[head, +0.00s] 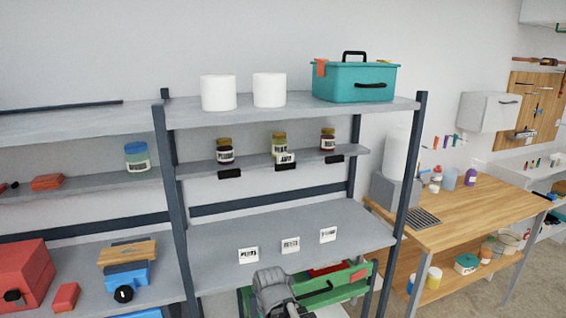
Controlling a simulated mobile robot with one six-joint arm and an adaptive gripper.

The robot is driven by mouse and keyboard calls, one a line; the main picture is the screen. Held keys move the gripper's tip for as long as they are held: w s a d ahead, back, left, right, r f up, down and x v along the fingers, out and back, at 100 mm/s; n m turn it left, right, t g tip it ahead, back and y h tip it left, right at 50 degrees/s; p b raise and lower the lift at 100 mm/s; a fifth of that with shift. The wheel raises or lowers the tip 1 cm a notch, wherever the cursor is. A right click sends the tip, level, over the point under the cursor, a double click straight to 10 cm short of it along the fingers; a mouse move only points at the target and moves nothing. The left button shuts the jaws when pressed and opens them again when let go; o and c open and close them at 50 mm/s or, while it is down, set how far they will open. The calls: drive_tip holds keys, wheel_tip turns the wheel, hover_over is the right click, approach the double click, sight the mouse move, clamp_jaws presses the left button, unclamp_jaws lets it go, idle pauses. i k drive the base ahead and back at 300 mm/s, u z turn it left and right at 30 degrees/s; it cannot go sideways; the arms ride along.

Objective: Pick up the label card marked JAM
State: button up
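Three small white label cards stand in a row along the front of the middle shelf: a left card (248,255), a middle card (290,245) and a right card (328,235). Each has dark print too small to read surely. Another white card (287,159) is at the middle holder on the upper narrow shelf, below a jar; its print is also unclear. A grey part of my arm (273,290) shows at the bottom centre, below and in front of the cards. My gripper's fingers cannot be made out there, and nothing is seen held.
Three jars, left (225,151), middle (279,144) and right (328,139), stand on the narrow shelf (260,165). The middle shelf (215,236) is otherwise clear. A dark upright post (407,180) bounds it at right. A green crate (340,288) sits below.

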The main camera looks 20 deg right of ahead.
sight(288, 158)
drive_tip(key=u, duration=0.05)
drive_tip(key=i, duration=0.95)
drive_tip(key=z, duration=0.05)
